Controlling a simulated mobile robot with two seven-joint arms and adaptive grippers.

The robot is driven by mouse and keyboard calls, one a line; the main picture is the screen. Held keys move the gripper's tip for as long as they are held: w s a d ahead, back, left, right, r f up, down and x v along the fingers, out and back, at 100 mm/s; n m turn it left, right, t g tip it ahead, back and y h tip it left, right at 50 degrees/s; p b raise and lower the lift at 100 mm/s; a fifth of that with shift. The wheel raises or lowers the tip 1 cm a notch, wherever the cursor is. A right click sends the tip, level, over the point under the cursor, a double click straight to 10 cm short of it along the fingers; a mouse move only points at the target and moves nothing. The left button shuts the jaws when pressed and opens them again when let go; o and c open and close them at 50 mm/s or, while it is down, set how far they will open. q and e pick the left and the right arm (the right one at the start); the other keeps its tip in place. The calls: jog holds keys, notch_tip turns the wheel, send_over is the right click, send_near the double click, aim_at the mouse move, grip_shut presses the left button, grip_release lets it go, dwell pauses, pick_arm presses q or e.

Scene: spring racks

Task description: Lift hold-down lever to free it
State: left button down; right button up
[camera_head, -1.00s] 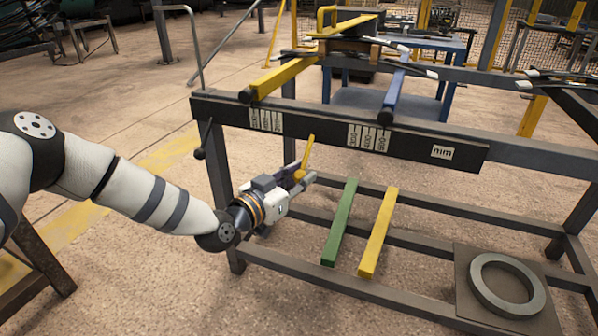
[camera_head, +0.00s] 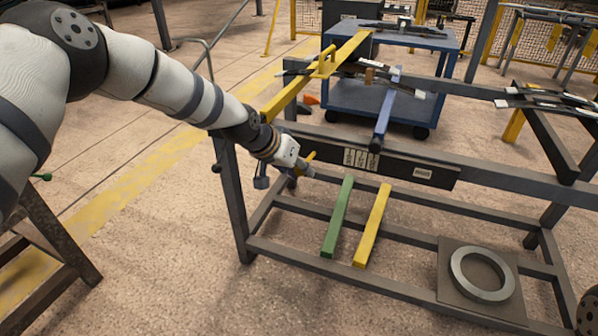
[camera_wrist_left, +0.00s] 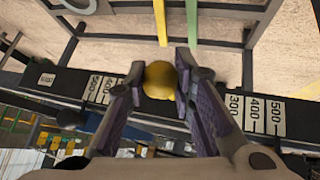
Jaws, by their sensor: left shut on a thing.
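The yellow hold-down lever (camera_head: 309,157) shows only as a short piece at the left end of the dark scale rail (camera_head: 400,167). My left gripper (camera_head: 304,169) reaches it from the left. In the left wrist view, the lever's round yellow knob (camera_wrist_left: 160,78) sits between the two gripper fingers (camera_wrist_left: 160,70), which are shut on it. The rest of the lever is hidden behind the gripper and the knob. My right gripper is not in view.
A long yellow bar (camera_head: 285,99) and a blue bar (camera_head: 382,122) extend back from the rail. A green bar (camera_head: 338,216) and another yellow bar (camera_head: 372,225) lie across the lower frame. A grey ring (camera_head: 457,272) rests on a plate at right. A blue cart (camera_head: 440,40) stands behind.

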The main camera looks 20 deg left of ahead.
pick_arm(q)
jog(key=r, duration=0.1)
jog(key=w+r, duration=0.1)
jog(key=r, duration=0.1)
jog(key=shift+p, duration=0.3)
jog(key=shift+w+r, duration=0.4)
jog(key=shift+r, duration=0.3)
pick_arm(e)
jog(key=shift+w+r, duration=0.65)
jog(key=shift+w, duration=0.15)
pick_arm(q)
jog(key=c, duration=1.3)
grip_release()
jog(key=shift+c, duration=0.2)
jog(key=shift+f, duration=0.2)
jog(key=v, duration=1.2)
